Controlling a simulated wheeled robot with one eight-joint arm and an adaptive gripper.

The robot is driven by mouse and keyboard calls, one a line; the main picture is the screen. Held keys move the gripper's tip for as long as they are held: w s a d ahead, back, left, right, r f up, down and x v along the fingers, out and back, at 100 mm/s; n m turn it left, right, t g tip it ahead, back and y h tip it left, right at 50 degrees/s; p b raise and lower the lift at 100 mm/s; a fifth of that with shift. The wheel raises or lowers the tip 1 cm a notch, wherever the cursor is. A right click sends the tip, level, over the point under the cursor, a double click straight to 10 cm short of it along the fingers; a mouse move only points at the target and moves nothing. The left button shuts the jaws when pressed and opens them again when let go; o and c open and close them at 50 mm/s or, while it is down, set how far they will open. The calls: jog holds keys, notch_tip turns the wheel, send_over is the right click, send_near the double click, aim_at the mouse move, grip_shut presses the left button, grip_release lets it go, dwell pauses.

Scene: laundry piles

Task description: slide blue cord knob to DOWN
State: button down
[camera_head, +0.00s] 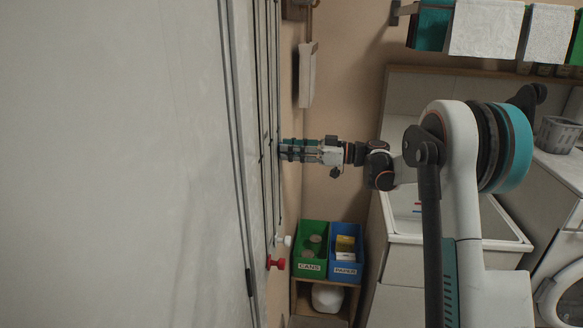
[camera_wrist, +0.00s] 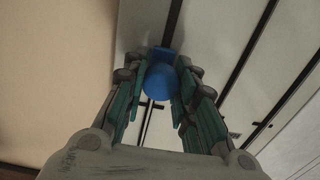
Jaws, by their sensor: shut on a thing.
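The blue cord knob (camera_wrist: 160,82) shows in the wrist view as a round blue ball between my fingertips. My gripper (camera_wrist: 161,86) is shut on it, with one teal finger pad on each side. A dark rail line runs past the knob along the light panel. In the head view my gripper (camera_head: 283,150) reaches left to the rails, about halfway up the picture, and hides the blue knob there. A white knob (camera_head: 283,241) and a red knob (camera_head: 275,263) sit low on neighbouring rails.
A green CANS bin (camera_head: 311,268) and a blue PAPER bin (camera_head: 345,271) stand on a small shelf below my gripper. A counter with a sink basin (camera_head: 500,228) is at the right. Folded towels (camera_head: 485,28) hang or lie on a rack at upper right.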

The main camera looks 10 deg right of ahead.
aim_at(275, 2)
notch_tip(275, 2, up, 39)
jog(key=p, duration=1.7)
jog(key=shift+f, duration=0.1)
jog(key=c, duration=1.3)
grip_release()
jog(key=shift+d, duration=0.1)
jog(key=v, duration=1.1)
jog(key=shift+s+d, duration=0.2)
jog(key=shift+d, duration=0.15)
jog(key=shift+f, duration=0.1)
